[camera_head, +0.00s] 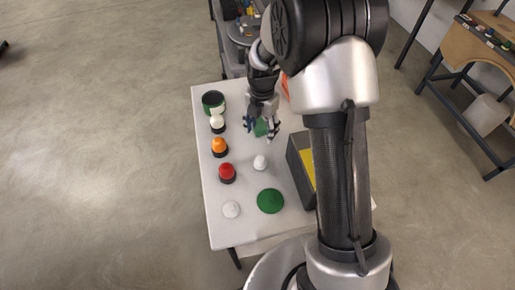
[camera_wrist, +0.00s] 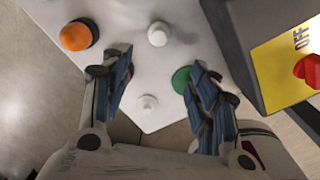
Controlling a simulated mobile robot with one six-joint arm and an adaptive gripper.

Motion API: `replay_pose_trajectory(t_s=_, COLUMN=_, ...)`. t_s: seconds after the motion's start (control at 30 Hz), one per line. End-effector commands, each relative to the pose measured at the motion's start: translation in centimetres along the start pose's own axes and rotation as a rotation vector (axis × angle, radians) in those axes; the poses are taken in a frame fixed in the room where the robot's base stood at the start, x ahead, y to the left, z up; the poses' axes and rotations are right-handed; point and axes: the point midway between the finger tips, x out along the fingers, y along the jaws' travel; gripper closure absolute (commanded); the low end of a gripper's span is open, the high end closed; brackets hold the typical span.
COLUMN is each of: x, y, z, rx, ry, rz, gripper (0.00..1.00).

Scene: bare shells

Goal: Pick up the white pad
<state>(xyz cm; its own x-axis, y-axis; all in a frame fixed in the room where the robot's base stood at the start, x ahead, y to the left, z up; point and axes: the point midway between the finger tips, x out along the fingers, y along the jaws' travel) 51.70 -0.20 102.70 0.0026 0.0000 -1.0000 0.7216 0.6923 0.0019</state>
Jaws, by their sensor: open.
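The front one (camera_head: 231,209), low and rounded, is near the front left corner; the other (camera_head: 260,162) is narrower, near the middle. I cannot tell for sure which is the pad. In the wrist view, a white piece (camera_wrist: 147,104), apparently the front one, shows between my fingertips, with the other (camera_wrist: 158,35) above it. My gripper (camera_head: 262,127) is open and empty above the back half of the table, apart from both. It also shows in the wrist view (camera_wrist: 158,78).
Orange (camera_head: 219,145) and red (camera_head: 227,171) domes stand along the left side. A green disc (camera_head: 270,201) lies right of the front white piece. A dark box (camera_head: 296,165) with a yellow panel (camera_wrist: 284,72) stands on the right, partly behind my arm.

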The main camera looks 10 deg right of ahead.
Motion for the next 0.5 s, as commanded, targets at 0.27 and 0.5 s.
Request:
replay_pose_trajectory(t_s=0.27, x=5.0, y=0.0, z=0.0, rx=-0.022, ry=0.005, rz=-0.005, gripper=0.45)
replay_pose_trajectory(t_s=0.5, x=10.1, y=0.0, z=0.0, rx=-0.021, ry=0.005, rz=-0.005, gripper=0.45)
